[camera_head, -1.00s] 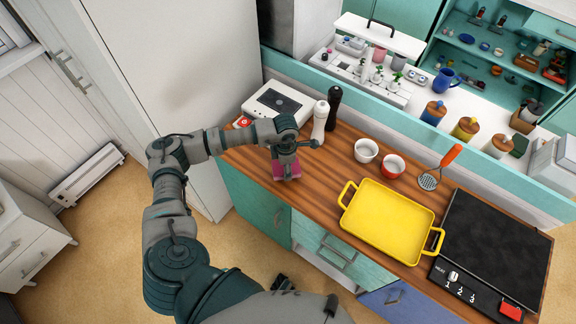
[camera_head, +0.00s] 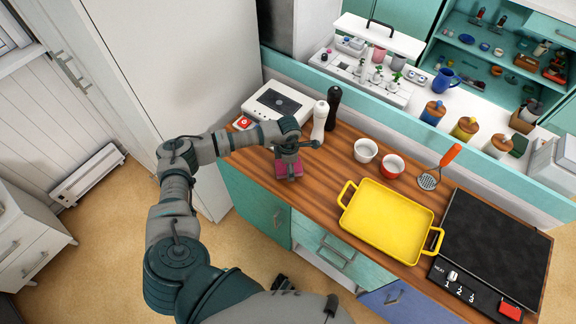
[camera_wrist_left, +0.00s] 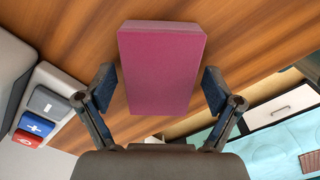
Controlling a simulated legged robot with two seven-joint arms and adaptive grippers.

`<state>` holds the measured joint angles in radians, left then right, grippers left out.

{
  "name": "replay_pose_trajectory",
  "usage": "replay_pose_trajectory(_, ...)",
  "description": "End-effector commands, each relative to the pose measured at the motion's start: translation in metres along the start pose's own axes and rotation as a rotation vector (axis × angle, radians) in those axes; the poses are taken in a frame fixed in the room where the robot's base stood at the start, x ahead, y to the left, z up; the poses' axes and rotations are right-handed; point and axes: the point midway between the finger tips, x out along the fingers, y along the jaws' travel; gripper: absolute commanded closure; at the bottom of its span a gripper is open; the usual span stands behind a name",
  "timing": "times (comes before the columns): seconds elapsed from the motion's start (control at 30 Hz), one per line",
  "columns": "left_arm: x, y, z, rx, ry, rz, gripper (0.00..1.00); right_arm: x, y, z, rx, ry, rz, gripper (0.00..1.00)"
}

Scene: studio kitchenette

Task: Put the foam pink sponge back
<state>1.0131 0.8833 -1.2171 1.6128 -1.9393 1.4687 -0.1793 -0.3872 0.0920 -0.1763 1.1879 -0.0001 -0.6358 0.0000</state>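The pink foam sponge (camera_head: 282,168) is on the wooden counter near its front left edge, partly hidden by my left gripper (camera_head: 289,173) just above it. In the left wrist view the sponge (camera_wrist_left: 160,65) is a magenta block between the two fingers of my left gripper (camera_wrist_left: 158,88). The fingers are spread, one on each side of the sponge's near end, with a visible gap on both sides.
White and black mills (camera_head: 325,115) stand just right of my gripper, with a white appliance (camera_head: 279,103) behind. Two cups (camera_head: 366,151) and a yellow tray (camera_head: 390,220) lie further right. A tall white cabinet (camera_head: 180,70) stands to the left.

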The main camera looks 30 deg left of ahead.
Motion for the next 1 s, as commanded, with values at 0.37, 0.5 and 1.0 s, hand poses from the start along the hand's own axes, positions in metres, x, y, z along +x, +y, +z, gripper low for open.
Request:
replay_pose_trajectory(0.37,-0.018,0.001,0.000,0.001,-0.003,0.000,0.09,-0.001,0.000,-0.003,0.001,0.005,0.000,0.65)
replay_pose_trajectory(0.5,-0.049,0.001,0.000,0.002,-0.004,0.001,0.09,0.000,0.001,-0.003,0.001,0.007,0.001,0.65)
replay_pose_trajectory(1.0,-0.120,0.000,0.000,0.001,0.000,0.000,0.09,0.002,0.001,0.000,0.000,0.000,0.001,0.65)
